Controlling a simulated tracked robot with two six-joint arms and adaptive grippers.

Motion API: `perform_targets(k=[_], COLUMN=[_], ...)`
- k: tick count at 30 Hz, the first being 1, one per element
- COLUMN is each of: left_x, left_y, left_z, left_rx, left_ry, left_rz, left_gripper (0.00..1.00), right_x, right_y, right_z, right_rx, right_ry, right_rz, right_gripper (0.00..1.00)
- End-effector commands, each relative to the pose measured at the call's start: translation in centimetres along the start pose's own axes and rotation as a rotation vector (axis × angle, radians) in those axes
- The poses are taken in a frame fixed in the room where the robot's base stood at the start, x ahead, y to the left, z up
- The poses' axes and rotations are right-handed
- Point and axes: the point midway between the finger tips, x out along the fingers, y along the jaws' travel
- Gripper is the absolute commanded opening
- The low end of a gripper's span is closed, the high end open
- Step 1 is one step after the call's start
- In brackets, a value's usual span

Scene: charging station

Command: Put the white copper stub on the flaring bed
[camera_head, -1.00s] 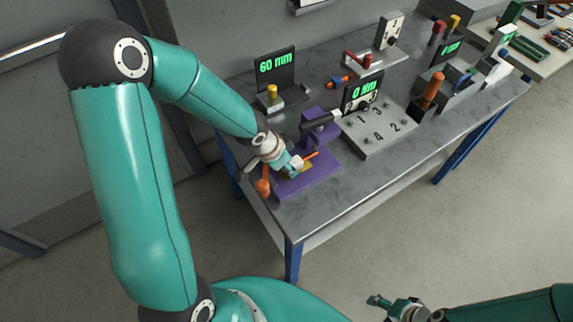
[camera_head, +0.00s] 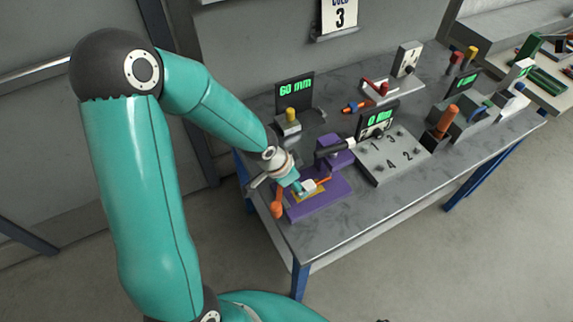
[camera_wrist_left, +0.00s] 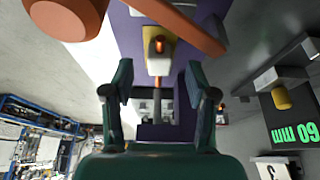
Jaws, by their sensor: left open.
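The white copper stub (camera_wrist_left: 158,44), a white block with a copper-coloured end, sits at the yellow flaring bed (camera_wrist_left: 158,66) in the left wrist view. In the head view the white stub (camera_head: 308,186) shows small over the yellow bed on the purple flaring tool (camera_head: 330,200). My left gripper (camera_wrist_left: 160,74) is open, its fingers apart on either side of the bed's line and clear of the stub. In the head view the left gripper (camera_head: 297,186) is just left of the stub. My right gripper is out of view.
An orange handle (camera_head: 277,209) hangs by the tool's front left, and an orange bar (camera_wrist_left: 175,25) crosses close by. A 60 mm display (camera_head: 294,89) stands behind. A numbered grey block (camera_head: 388,155) is to the right. The table's front strip (camera_head: 350,225) is clear.

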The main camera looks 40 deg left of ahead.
Motion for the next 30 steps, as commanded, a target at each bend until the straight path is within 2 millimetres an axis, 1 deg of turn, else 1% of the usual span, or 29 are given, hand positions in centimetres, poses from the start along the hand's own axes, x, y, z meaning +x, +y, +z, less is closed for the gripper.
perform_targets(k=[1,6,7,8,12,17,30], left_x=[-1.9,-5.1,-5.6,-5.6,-7.0,-7.5,-7.5], left_y=[-0.1,-0.1,-0.1,-0.1,-0.1,0.0,-0.1], left_z=[-0.3,-0.3,-0.2,-0.1,0.0,0.0,0.1], left_rx=[-0.002,-0.003,-0.003,-0.002,-0.001,-0.001,-0.001], left_ry=[0.001,0.001,0.001,0.001,-0.001,0.0,0.0], left_rz=[-0.002,-0.002,-0.002,-0.005,-0.003,-0.001,-0.001], left_gripper=[0.57,0.57,0.57,0.57,0.57,0.57,0.57], right_x=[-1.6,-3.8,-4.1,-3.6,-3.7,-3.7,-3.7], right_y=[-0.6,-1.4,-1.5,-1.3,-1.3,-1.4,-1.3], right_z=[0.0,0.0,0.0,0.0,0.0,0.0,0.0], right_rx=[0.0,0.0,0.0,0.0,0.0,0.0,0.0], right_ry=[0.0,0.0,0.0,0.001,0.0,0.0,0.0], right_rz=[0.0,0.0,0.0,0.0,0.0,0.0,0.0], right_gripper=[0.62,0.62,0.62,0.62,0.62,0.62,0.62])
